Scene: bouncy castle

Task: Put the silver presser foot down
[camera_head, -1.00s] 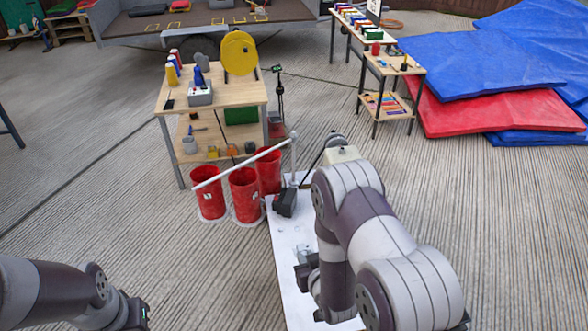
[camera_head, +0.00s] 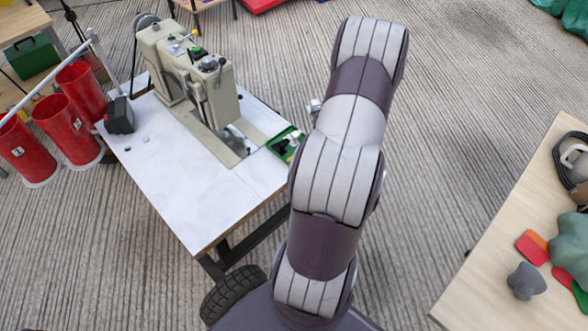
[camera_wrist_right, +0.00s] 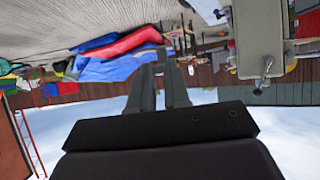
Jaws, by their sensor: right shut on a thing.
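In the head view the right hand is mostly hidden behind my raised arm. A small silvery part shows at the arm's left edge; I cannot tell what it is. The beige sewing machine (camera_head: 190,75) stands on a white-topped table (camera_head: 185,185), left of my arm and apart from it. My left gripper is out of view.
A green tray (camera_head: 286,145) with small parts lies on the white table's right edge. Red bins (camera_head: 68,130) stand at the left. A wooden table (camera_head: 500,255) with soft pieces is at the right. Open floor lies between the tables.

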